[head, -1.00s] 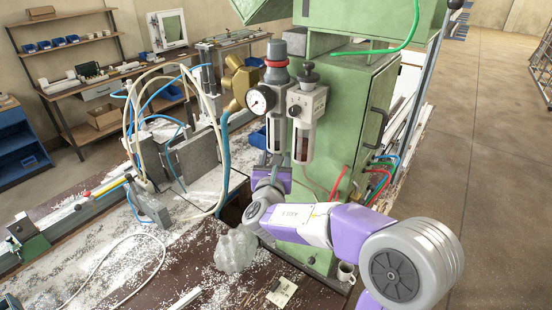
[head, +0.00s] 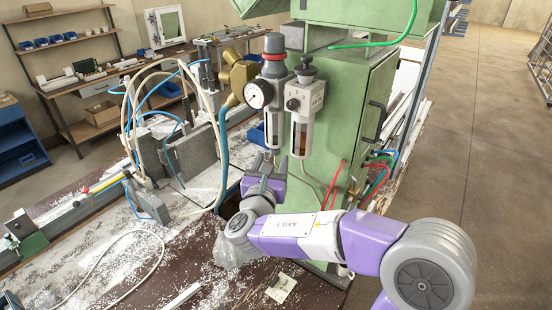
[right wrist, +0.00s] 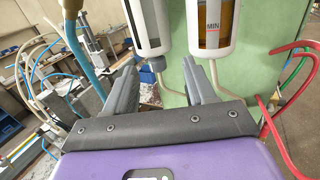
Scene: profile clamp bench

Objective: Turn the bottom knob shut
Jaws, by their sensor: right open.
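The air-service unit hangs on the green machine, with a clear left bowl (head: 274,127) under a gauge and a right bowl (head: 301,138) holding amber liquid. In the right wrist view, a small dark knob (right wrist: 157,64) sits at the bottom of the left bowl (right wrist: 150,25). My right gripper (head: 270,160) is just below that bowl, pointing up, open and empty. In the right wrist view its fingers (right wrist: 159,70) stand on either side of the knob, apart from it as far as I can see. In the head view the fingers mostly hide the knob. My left gripper is not in view.
The right bowl (right wrist: 212,25) is close beside the right finger. A blue hose (head: 223,150) and brass fitting (head: 238,75) are to the left. Red hoses (head: 335,185) run on the right. A clear plastic bag (head: 230,252) lies on the chip-covered bench below.

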